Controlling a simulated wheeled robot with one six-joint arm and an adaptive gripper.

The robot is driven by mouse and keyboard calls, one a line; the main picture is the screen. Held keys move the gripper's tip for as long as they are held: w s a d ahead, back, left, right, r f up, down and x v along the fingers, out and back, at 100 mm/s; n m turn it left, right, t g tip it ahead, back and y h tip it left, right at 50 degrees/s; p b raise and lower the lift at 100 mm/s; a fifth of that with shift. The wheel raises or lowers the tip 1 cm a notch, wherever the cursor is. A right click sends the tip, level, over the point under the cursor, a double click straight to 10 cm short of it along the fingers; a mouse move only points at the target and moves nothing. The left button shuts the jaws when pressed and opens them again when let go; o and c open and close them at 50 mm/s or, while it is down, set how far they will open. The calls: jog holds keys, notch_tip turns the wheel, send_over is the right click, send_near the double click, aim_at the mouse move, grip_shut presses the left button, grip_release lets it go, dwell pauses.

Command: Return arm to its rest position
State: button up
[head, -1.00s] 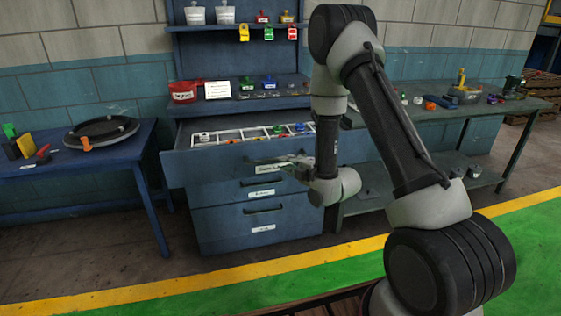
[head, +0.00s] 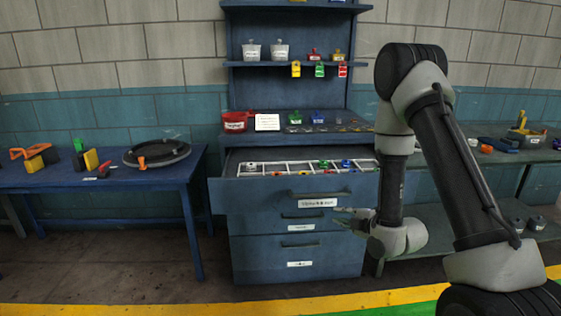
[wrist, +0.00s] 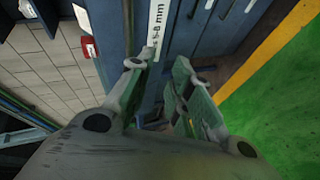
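My arm (head: 459,170) stands bent on the right side of the head view, its forearm hanging down. My gripper (head: 347,217) points left, in front of the blue drawer cabinet (head: 262,256). In the wrist view my gripper (wrist: 165,85) has its two fingers apart, with nothing between them. The top drawer (head: 262,199) is pulled out. Its divided tray (head: 262,169) holds small coloured pieces. My gripper is just below and to the right of that drawer's handle; whether it touches the cabinet I cannot tell.
A blue table (head: 60,188) on the left holds a black ring (head: 172,158) and yellow and black blocks. A workbench (head: 528,154) stands at the right behind my arm. The floor (head: 110,258) at front left is clear.

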jog(key=s+d+f+m+g+h, duration=0.1)
jog(key=s+f+m+g, duration=0.1)
jog(key=s+f, duration=0.15)
jog(key=s+d+f+m+g+h, duration=0.1)
jog(key=s+d+f+m+g, duration=0.15)
jog(key=f, duration=0.25)
jog(key=s+d+r+m+g+h, duration=0.3)
jog(key=s+d+m+g, duration=0.25)
jog(key=s, duration=0.25)
jog(key=s+r+m, duration=0.3)
jog(key=s+r, duration=0.3)
jog(key=r, duration=0.4)
jog(key=s+r+m+t, duration=0.1)
jog(key=s+r+m, duration=0.2)
jog(key=s+r, duration=0.3)
jog(key=s+r+m, duration=0.3)
jog(key=s+r, duration=0.3)
jog(key=r, duration=1)
jog(key=shift+s+d+m+h, duration=0.2)
jog(key=shift+d+m+h, duration=0.1)
jog(key=shift+d, duration=0.05)
